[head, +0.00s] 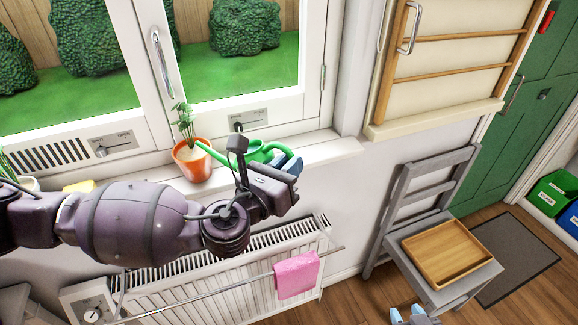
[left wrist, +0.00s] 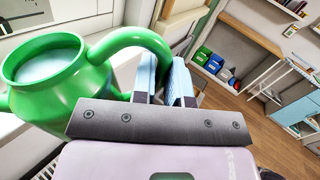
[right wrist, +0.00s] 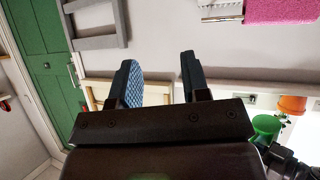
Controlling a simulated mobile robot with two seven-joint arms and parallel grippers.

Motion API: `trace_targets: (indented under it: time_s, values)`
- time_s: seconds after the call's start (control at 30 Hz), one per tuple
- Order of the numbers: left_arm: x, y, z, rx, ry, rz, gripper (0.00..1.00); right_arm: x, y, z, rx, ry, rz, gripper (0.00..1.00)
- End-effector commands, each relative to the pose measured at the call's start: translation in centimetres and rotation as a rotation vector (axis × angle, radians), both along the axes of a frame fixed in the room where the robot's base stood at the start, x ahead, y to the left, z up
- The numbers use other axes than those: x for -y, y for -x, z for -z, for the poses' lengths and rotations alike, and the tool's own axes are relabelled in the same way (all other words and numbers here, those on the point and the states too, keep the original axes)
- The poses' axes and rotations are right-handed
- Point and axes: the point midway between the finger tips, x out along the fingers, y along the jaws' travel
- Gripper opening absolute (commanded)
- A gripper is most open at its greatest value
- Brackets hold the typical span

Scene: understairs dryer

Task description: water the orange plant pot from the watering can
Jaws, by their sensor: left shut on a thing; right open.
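The orange plant pot (head: 192,165) with a green plant (head: 185,122) stands on the windowsill. The green watering can (head: 262,150) is just right of it, its spout pointing left and ending at the pot's rim in the picture. Whether the spout touches the pot I cannot tell. My left gripper (head: 289,164) is shut on the can's handle, which also shows in the left wrist view (left wrist: 130,38). A pale surface shows inside the can's opening (left wrist: 45,65). My right gripper (right wrist: 160,80) is open and empty; its fingertips show at the bottom of the head view (head: 414,315).
A white radiator (head: 215,275) with a rail and pink cloth (head: 296,275) is below the sill. A grey chair (head: 425,250) bears a wooden tray (head: 447,252). A yellow thing (head: 78,187) and another plant (head: 12,175) are at the sill's left.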

Motion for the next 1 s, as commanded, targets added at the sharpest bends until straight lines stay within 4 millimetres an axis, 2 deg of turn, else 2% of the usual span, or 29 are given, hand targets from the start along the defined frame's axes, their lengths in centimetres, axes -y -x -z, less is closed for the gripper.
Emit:
trace_targets:
  time_s: [0.53,1.0]
  values:
    - [-0.1,-0.1,-1.1,-0.016,0.038,0.000,0.00,0.3,1.1,0.8,-0.027,0.002,0.005,0.43]
    - [-0.2,-0.1,-1.9,-0.032,0.072,0.001,0.00,0.1,0.4,0.2,-0.009,0.001,0.002,0.43]
